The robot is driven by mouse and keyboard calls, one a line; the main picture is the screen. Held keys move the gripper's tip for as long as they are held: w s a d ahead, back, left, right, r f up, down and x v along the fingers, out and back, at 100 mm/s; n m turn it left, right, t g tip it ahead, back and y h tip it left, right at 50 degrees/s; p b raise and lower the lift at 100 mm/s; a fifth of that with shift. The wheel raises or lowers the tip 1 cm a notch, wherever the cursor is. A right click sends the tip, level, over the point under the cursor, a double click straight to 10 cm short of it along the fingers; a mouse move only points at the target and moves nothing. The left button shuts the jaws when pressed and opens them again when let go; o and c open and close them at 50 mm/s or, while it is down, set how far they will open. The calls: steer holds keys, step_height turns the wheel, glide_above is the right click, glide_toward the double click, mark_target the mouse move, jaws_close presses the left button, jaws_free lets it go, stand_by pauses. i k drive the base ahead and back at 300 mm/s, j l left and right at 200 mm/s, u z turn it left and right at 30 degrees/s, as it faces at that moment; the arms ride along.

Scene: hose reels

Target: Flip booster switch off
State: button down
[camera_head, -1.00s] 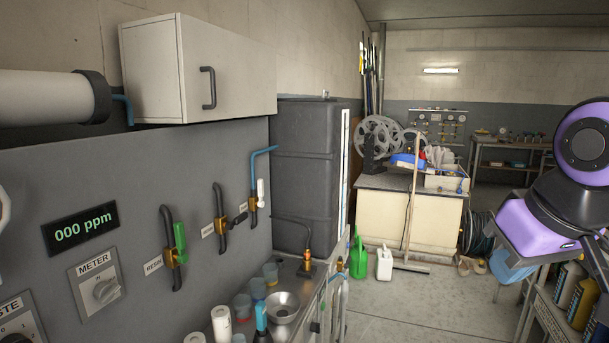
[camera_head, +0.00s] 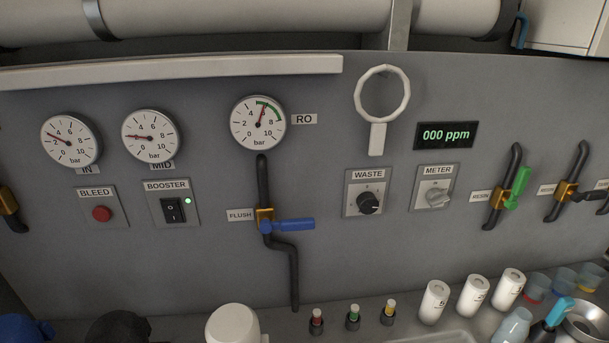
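The booster switch (camera_head: 172,210) is a black rocker on a grey plate labelled BOOSTER, on the grey wall panel at the left of the head view. A green light (camera_head: 188,201) glows beside it on the same plate. Which way the rocker is pressed is too small to tell. My gripper is not in view now.
The red BLEED button (camera_head: 102,214) is left of the switch. A blue-handled FLUSH valve (camera_head: 288,225) and pipe are to its right, with the WASTE knob (camera_head: 368,203) farther right. Gauges hang above. Bottles and cups (camera_head: 435,301) stand on the counter below.

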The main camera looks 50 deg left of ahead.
mark_target(173, 212)
steer(key=u, duration=2.55)
steer(key=j+z, duration=0.15)
steer(key=z, duration=0.3)
steer(key=j+z, duration=0.15)
steer(key=z, duration=0.35)
steer(key=k+j+z, duration=0.25)
steer(key=j, duration=0.3)
steer(key=k+j+z, duration=0.2)
steer(key=j, duration=0.3)
steer(key=k+j+z, duration=0.25)
steer(key=k+j, duration=0.45)
